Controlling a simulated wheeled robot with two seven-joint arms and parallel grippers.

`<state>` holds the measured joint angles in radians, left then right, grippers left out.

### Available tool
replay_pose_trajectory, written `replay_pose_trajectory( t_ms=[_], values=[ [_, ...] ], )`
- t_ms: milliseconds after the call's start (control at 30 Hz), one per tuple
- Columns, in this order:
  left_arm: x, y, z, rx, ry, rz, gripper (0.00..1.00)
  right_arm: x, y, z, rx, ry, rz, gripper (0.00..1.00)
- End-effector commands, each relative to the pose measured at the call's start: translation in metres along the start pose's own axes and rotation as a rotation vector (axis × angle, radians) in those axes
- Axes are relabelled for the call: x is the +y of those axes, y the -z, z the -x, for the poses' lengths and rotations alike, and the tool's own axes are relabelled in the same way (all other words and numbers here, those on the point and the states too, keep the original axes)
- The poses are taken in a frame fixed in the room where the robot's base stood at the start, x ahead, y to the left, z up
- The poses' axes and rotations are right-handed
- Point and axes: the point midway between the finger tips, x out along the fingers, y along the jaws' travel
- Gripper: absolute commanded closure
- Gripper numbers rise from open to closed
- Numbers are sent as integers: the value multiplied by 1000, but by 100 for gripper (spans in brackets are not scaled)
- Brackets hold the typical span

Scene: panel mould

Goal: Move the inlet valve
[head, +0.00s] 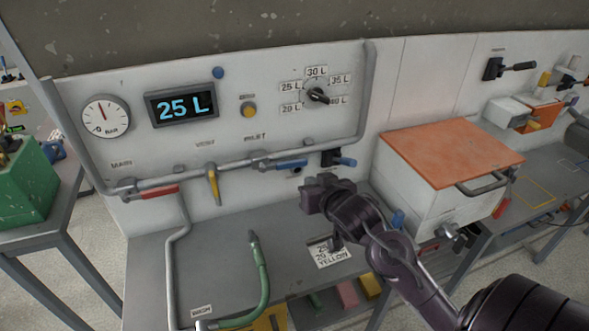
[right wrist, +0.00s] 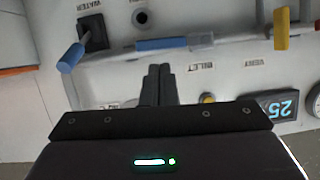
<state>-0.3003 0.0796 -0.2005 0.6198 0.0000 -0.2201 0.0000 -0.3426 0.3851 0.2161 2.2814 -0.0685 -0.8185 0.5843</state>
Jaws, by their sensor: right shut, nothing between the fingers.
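The inlet valve's blue handle (head: 291,164) lies along the grey pipe on the panel, to the right of the INLET label. In the right wrist view, which is upside down, the blue handle (right wrist: 162,44) lies level just beyond the fingertips. My right gripper (head: 314,190) is in front of the panel, just below and right of the handle. In the right wrist view its fingers (right wrist: 158,70) are together and empty, with the handle apparently clear of them. My left gripper is not in view.
The yellow vent handle (head: 213,184) hangs down, and the red main handle (head: 153,191) lies along the pipe. A blue-handled water valve (head: 338,158) sits close to the right. The display (head: 181,105) reads 25 L. A green hose (head: 262,275) stands over the bench. An orange-lidded box (head: 450,152) is at right.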

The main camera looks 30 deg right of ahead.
Motion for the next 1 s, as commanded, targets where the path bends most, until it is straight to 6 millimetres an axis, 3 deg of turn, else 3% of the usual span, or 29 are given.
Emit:
replay_pose_trajectory(
  t_ms=[33, 100, 200, 367, 733, 800, 1000],
  values=[
    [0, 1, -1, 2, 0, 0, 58, 4, 23, 4, 59, 2, 8, 100],
    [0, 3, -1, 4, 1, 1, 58, 7, 44, 8, 110, 3, 15, 100],
    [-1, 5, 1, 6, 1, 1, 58, 9, 54, 6, 134, 4, 18, 100],
    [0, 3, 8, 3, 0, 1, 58, 9, 59, -16, 133, 4, 18, 100],
    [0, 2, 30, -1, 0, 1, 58, 9, 68, -90, 130, 2, 18, 100],
    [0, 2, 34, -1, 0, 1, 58, 8, 53, -94, 123, 4, 18, 100],
    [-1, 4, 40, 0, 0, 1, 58, 9, 33, -101, 128, 3, 18, 100]
  ],
)
